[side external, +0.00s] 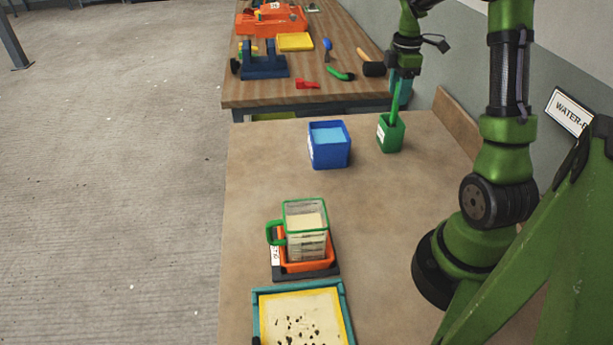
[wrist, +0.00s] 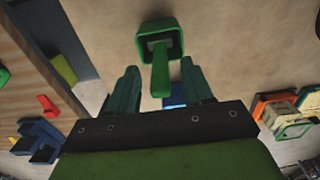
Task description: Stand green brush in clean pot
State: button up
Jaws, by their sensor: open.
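The green brush (side external: 395,103) stands in the green pot (side external: 390,138), leaning slightly, with its handle upward; its lower end is hidden inside the pot. The pot has a white label too small to read. My gripper (side external: 401,82) is open at the top of the handle. In the wrist view the brush handle (wrist: 160,78) lies between the two teal fingers of my gripper (wrist: 160,80), with a gap on each side. The green pot (wrist: 174,45) is beyond the fingertips. I cannot tell which pot is called clean.
A blue square container (side external: 329,150) with light blue contents stands left of the green pot. Nearer the camera are a clear green-handled jug (side external: 305,228) on an orange-topped scale (side external: 307,267) and a teal-framed tray (side external: 301,315). A wooden bench (side external: 345,50) with tools is behind.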

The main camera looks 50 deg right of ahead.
notch_tip(320, 180, up, 15)
dwell(0.3)
jog(key=w+a+f+m+t, duration=0.1)
jog(key=a+f+m+t, duration=0.25)
jog(key=a+m, duration=0.95)
jog(key=s+a+f+t+y, duration=0.1)
jog(key=s+a+t, duration=0.1)
jog(key=a, duration=0.8)
jog(key=s+a+f+t+y, duration=0.1)
jog(key=s+a, duration=0.4)
jog(key=a, duration=0.5)
jog(key=shift+t, duration=0.45)
